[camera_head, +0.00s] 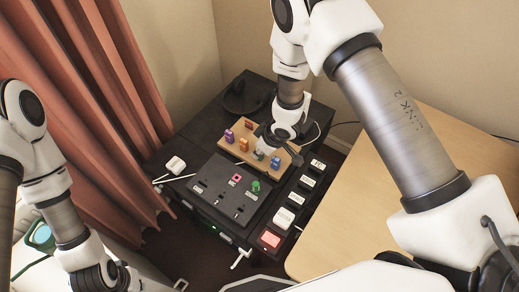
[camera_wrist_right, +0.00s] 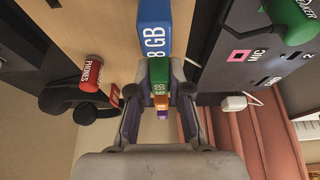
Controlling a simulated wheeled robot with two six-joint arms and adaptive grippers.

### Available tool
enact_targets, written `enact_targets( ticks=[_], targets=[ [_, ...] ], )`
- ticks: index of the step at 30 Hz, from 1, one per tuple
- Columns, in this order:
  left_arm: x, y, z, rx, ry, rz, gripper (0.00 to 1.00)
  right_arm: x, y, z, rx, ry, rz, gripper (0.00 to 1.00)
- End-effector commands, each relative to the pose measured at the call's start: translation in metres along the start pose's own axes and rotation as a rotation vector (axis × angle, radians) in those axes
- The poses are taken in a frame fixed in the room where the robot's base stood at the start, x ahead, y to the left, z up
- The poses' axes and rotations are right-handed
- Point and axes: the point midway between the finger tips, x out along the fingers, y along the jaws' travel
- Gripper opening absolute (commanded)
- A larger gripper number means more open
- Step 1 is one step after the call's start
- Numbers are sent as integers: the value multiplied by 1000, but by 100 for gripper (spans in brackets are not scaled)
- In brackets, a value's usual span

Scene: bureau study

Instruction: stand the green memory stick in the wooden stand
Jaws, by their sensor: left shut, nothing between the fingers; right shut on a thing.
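The wooden stand (camera_head: 232,151) is on the dark desk unit and holds a row of upright coloured sticks. In the right wrist view, the green memory stick (camera_wrist_right: 158,72) is between the fingertips of my right gripper (camera_wrist_right: 160,92), in line between the blue 8 GB stick (camera_wrist_right: 154,30) and the orange stick (camera_wrist_right: 161,101). My right gripper (camera_head: 264,147) is shut on it over the stand, hiding most of it in the head view. Whether its foot is in a slot I cannot tell. My left gripper (camera_head: 116,278) is shut and empty at the bottom left, partly cut off.
The purple stick (camera_head: 229,135) stands at the stand's left. A red PHONES plug (camera_wrist_right: 90,72) is also on the stand. A black panel (camera_head: 215,188) in front carries a green SPEAKER plug (camera_head: 256,186) and a pink MIC socket (camera_head: 237,178). Several labelled switches line the right side.

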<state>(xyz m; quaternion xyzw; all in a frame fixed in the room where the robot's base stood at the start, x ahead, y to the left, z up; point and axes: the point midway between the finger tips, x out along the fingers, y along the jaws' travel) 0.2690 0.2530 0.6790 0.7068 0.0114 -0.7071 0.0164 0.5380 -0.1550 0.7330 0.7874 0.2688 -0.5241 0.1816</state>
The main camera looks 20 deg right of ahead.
Motion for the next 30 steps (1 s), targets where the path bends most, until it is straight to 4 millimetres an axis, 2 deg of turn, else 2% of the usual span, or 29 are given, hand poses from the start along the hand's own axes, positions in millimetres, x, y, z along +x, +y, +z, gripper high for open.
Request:
enact_targets(
  ticks=[1,2,4,13,17,20,27,30],
  targets=[
    [0,0,0,0,0,0,0,0,0,0,0,0,0,0],
    [0,0,0,0,0,0,0,0,0,0,0,0,0,21],
    [0,0,0,0,0,0,0,0,0,0,0,0,0,46],
    [0,0,0,0,0,0,0,-1,0,0,0,0,0,47],
    [0,0,0,0,0,0,0,-12,1,-1,0,1,2,47],
    [0,0,0,0,0,0,0,-33,0,-1,-1,2,2,47],
    [0,0,0,0,0,0,0,-94,0,-1,0,3,1,47],
    [0,0,0,0,0,0,0,-111,1,-1,1,1,1,47]
  ],
)
